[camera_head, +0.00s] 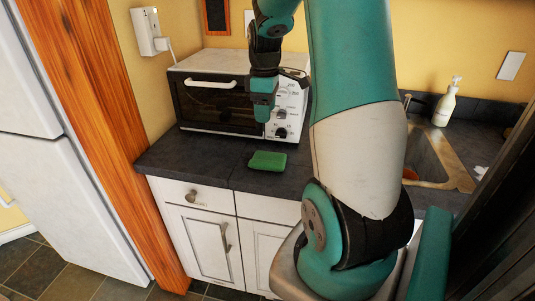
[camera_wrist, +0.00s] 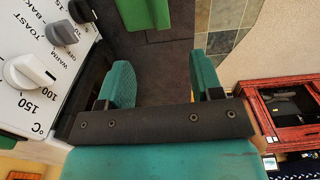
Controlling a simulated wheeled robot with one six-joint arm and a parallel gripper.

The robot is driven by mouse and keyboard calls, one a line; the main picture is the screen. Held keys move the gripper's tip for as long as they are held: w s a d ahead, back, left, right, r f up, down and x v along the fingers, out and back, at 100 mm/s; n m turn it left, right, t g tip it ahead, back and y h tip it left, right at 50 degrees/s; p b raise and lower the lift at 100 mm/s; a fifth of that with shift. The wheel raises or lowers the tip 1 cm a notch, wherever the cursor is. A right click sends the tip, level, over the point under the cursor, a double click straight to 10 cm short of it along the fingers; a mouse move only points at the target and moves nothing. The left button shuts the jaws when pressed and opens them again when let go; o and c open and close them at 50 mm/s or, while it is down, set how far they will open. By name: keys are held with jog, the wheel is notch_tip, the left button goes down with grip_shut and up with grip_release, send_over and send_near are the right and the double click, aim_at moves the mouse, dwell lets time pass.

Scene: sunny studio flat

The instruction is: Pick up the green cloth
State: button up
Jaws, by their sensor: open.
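The green cloth (camera_head: 267,161) lies on the dark countertop, in front of the toaster oven and near the counter's front edge. In the wrist view the green cloth (camera_wrist: 136,14) shows at the top, cut off by the frame edge, beyond my fingertips. My gripper (camera_head: 262,112) hangs in front of the oven, above and apart from the cloth. In the wrist view my gripper (camera_wrist: 163,76) has its two teal fingers spread, with only dark countertop visible between them.
The white toaster oven (camera_head: 215,98) stands close behind my gripper; its knobs (camera_wrist: 62,33) are at the left of the wrist view. The sink (camera_head: 430,160) and a soap bottle (camera_head: 445,105) are at the right. Bare countertop (camera_head: 195,155) lies left of the cloth.

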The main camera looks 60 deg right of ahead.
jog(key=p, duration=0.2)
send_over(265, 161)
notch_tip(265, 161, down, 12)
jog(key=shift+s+a+r, duration=0.1)
jog(key=shift+s+r, duration=0.05)
jog(key=shift+r, duration=0.1)
jog(key=shift+f+p, duration=0.6)
jog(key=shift+f, duration=2)
jog(key=c, duration=1)
